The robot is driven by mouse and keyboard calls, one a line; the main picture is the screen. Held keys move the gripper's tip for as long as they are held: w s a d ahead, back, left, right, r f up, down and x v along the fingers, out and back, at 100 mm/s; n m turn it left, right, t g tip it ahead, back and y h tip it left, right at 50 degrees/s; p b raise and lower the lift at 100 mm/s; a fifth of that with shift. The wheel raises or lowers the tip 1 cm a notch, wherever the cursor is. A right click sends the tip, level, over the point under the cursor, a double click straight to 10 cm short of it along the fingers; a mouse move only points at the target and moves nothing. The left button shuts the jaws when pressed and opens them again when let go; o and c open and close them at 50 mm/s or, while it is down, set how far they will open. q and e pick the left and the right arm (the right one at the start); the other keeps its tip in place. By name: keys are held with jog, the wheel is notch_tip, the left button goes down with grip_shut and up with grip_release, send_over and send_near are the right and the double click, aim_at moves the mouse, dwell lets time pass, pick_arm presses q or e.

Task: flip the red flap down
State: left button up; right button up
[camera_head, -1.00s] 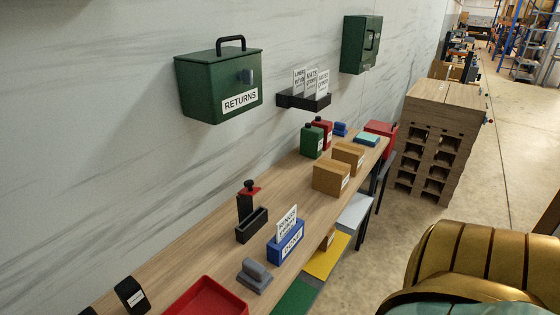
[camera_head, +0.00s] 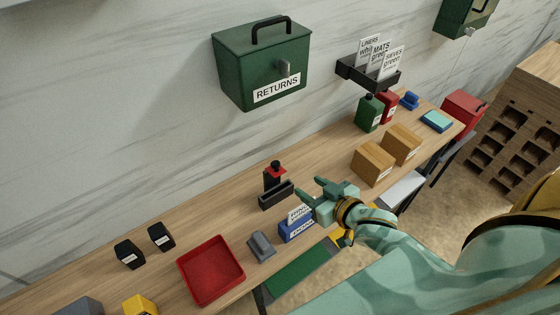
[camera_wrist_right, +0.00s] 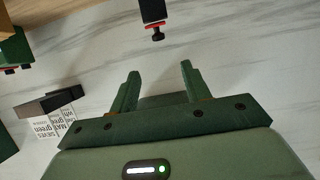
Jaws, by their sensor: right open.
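The red flap (camera_head: 275,171) sits on top of a black upright post with a black knob, behind a low black open holder (camera_head: 276,195) on the bench. It also shows upside down in the right wrist view (camera_wrist_right: 155,25), beyond my fingertips. My right gripper (camera_head: 309,188) is open and empty, over the bench to the right of the post and apart from it. Its two green fingers also show spread in the right wrist view (camera_wrist_right: 160,70). My left gripper is not in view.
A blue card holder (camera_head: 296,230) stands just below my right gripper. A grey stamp-like block (camera_head: 262,246) and a red tray (camera_head: 240,271) lie to the left. Cardboard boxes (camera_head: 372,165) stand to the right. The green RETURNS box (camera_head: 262,65) hangs on the wall above.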

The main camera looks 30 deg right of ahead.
aim_at(278, 166)
jog(key=x, duration=1.5)
jog(key=shift+w+f+b, duration=0.2)
jog(key=shift+b, duration=0.1)
